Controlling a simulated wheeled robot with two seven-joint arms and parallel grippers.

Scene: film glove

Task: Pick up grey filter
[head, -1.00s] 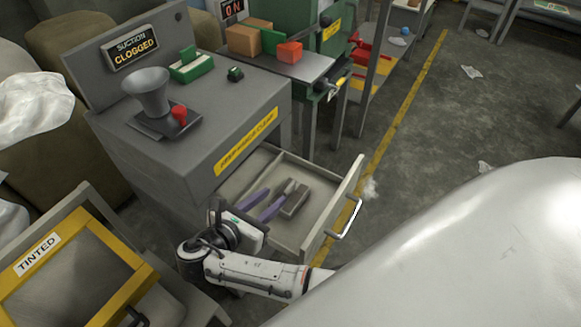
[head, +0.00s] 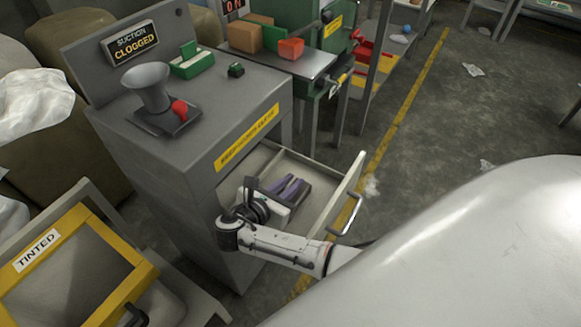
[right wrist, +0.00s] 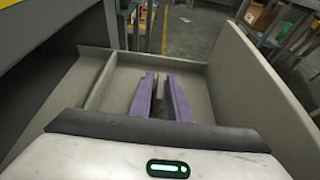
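The grey filter (right wrist: 160,86) lies in the open drawer (head: 322,213) of the grey machine. In the head view it is mostly hidden behind my right gripper (head: 290,184). The two purple fingers reach down into the drawer at the filter. In the right wrist view the fingers stand apart, with a grey strip showing between their far ends. I cannot tell whether they touch the filter. My left gripper is not in view.
The drawer walls and front with its handle (head: 346,217) surround my right gripper closely. The grey machine (head: 185,135) carries a funnel (head: 147,88) and a "SUCTION CLOGGED" sign (head: 138,44). A yellow "TINTED" frame (head: 118,250) stands at lower left. Floor is open at right.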

